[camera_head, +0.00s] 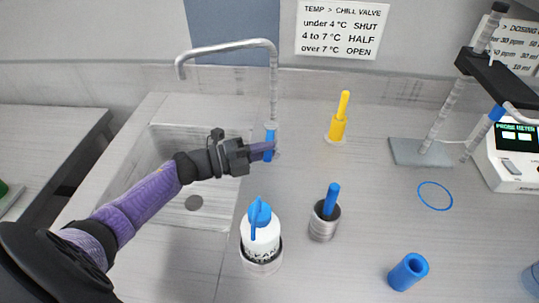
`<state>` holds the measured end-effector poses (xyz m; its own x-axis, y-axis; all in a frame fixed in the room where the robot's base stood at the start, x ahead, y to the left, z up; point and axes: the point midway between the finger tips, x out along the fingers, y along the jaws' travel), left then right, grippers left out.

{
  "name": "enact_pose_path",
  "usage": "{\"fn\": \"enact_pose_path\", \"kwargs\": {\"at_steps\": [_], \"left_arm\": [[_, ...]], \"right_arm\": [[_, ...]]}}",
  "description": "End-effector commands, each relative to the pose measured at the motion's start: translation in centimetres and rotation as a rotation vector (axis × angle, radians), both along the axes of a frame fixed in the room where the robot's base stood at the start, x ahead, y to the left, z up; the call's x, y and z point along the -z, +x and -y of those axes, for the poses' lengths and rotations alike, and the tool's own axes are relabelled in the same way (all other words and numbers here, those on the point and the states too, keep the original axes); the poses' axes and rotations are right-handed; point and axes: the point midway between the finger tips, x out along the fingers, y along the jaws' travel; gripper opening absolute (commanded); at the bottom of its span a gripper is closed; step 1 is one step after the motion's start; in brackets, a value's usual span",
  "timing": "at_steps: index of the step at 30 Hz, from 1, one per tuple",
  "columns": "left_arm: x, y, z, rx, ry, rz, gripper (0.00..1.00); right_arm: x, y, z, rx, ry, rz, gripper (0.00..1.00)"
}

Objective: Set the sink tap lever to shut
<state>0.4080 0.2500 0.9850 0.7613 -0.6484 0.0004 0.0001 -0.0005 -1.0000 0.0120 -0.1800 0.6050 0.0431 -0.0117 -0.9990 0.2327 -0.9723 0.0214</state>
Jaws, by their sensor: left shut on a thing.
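The sink tap (274,90) is a grey metal pipe that rises behind the sink's right side and bends left over the basin. Its blue lever (270,135) is low on the pipe, and part of it is hidden by my gripper. My left arm comes in from the lower left across the sink (175,175). My left gripper (264,151) is shut on the blue lever at the tap's base. The fingers hide how the lever is turned. My right gripper is not in view.
A white bottle with a blue cap (260,235) stands in front of the gripper. A metal cup with a blue rod (325,220) is right of it. A yellow lever (339,125) stands behind. A blue ring (435,196) and blue tube (408,271) lie right.

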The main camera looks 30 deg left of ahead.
Motion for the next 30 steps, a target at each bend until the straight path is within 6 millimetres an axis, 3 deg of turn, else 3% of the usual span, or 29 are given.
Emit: {"fn": "enact_pose_path", "kwargs": {"at_steps": [17,18,22,23,30], "left_arm": [[0.14,-0.15,-0.24,0.04,0.002,-0.004,0.0],[0.14,-0.15,-0.24,0.039,0.002,-0.004,0.2],[0.1,-0.13,-0.24,0.039,0.001,-0.003,0.48],[0.09,-0.13,-0.24,0.039,0.001,-0.002,0.51],[0.04,-0.12,-0.26,0.038,0.001,-0.001,0.51]], "right_arm": [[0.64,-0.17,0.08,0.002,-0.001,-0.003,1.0],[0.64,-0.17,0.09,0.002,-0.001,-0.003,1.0],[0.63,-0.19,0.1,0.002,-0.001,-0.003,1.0],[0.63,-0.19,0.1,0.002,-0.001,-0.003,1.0],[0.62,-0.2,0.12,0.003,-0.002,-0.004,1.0]]}}
